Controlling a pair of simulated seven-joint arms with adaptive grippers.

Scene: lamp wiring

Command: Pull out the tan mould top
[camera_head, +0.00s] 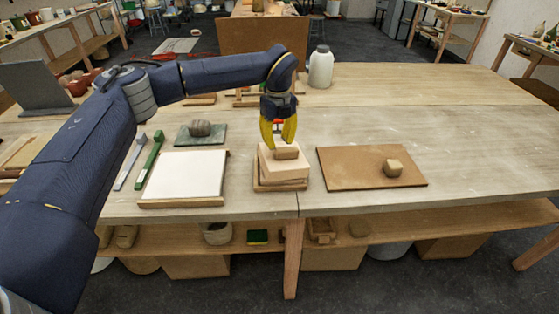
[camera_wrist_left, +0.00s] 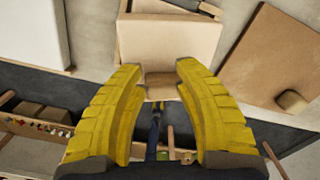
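The tan mould (camera_head: 284,168) is a pale, boxy stack of blocks on a small wooden board. Its upper part sits slightly askew over the lower one. A small brown block (camera_head: 286,154) stands out on the mould top; in the left wrist view this block (camera_wrist_left: 161,80) lies at the gap between the fingertips. My left gripper (camera_head: 278,145), with yellow fingers, points down just above the mould top. The fingers are apart in the left wrist view (camera_wrist_left: 160,70), and I cannot tell whether they touch the block. My right gripper is not in view.
A white slab (camera_head: 186,175) lies left of the mould, with green and grey tools beside it. A brown board (camera_head: 350,168) with a small tan block (camera_head: 393,168) lies to the right. A white jar (camera_head: 320,68) stands behind. The far right tabletop is clear.

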